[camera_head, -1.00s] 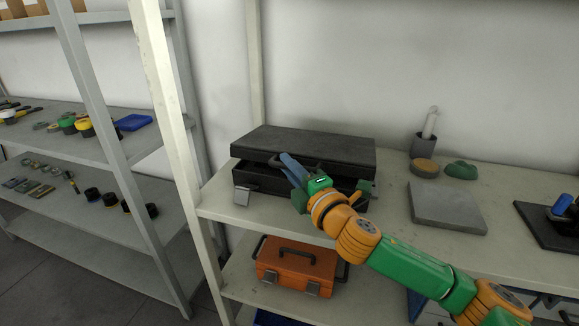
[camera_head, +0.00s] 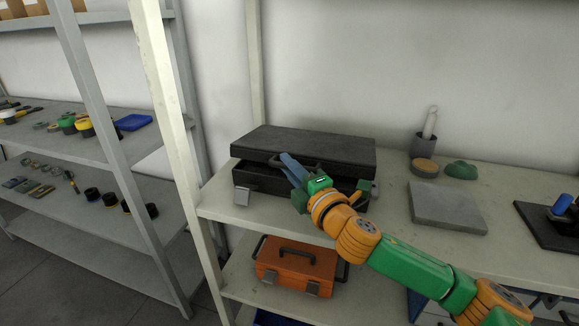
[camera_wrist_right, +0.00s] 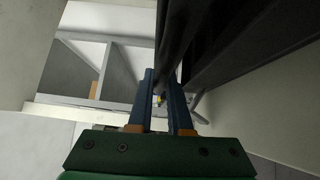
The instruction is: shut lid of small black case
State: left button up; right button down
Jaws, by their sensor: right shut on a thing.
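The small black case stands on the pale shelf in the head view. Its lid (camera_head: 335,146) is lowered almost flat over its base (camera_head: 265,180), with a dark gap along the front. A grey latch (camera_head: 241,195) hangs at the front left, and another is at the right. My right gripper (camera_head: 289,163) is at the front of the case, its blue fingers at the dark handle (camera_head: 311,162). In the right wrist view my right gripper (camera_wrist_right: 161,88) is closed around a dark bar (camera_wrist_right: 173,38). My left gripper is out of view.
An orange toolbox (camera_head: 296,262) sits on the shelf below. Right of the case are a grey plate (camera_head: 446,206), a dark cup (camera_head: 424,146) and a green lump (camera_head: 461,171). A shelf post (camera_head: 172,145) stands at the left.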

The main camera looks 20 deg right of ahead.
jog(key=shift+n+t, duration=0.4)
jog(key=shift+n, duration=0.1)
jog(key=f+b, duration=0.4)
jog(key=b, duration=0.1)
jog(key=shift+s+a, duration=0.15)
jog(key=shift+s, duration=0.05)
jog(key=shift+f+b, duration=0.2)
jog(key=shift+b, duration=0.3)
jog(key=shift+r, duration=0.1)
jog(key=shift+a, duration=0.1)
jog(key=c, duration=0.8)
grip_release()
jog(key=shift+c, duration=0.2)
